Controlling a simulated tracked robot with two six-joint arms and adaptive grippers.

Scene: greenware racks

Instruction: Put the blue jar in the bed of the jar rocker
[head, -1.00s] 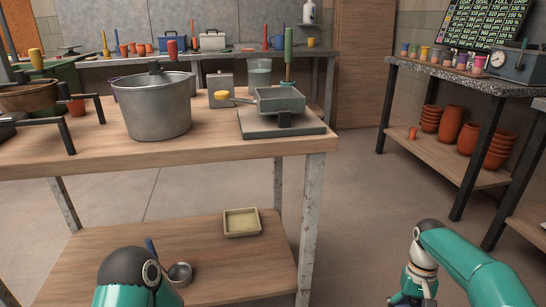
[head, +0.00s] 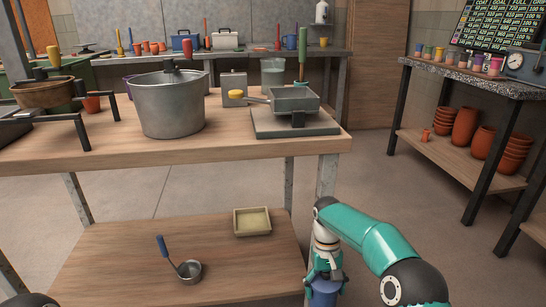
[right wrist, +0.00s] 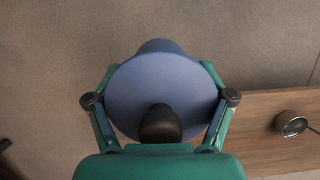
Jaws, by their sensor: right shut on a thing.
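The blue jar (head: 323,295) is in my right gripper (head: 324,279), low in front of the bench's right front leg in the head view. Its lower part is cut off by the picture's bottom edge. In the right wrist view the jar (right wrist: 160,78) fills the space between my two fingers, with a dark round knob in front of it. The jar rocker (head: 295,124) stands at the right end of the bench top. Its grey, box-like bed (head: 283,104) appears empty, though its floor is partly hidden. My left gripper is out of view.
The bench's front edge (head: 190,157) lies between the jar and the rocker. A ladle (head: 188,270) and shallow tray (head: 253,222) rest on the lower shelf.

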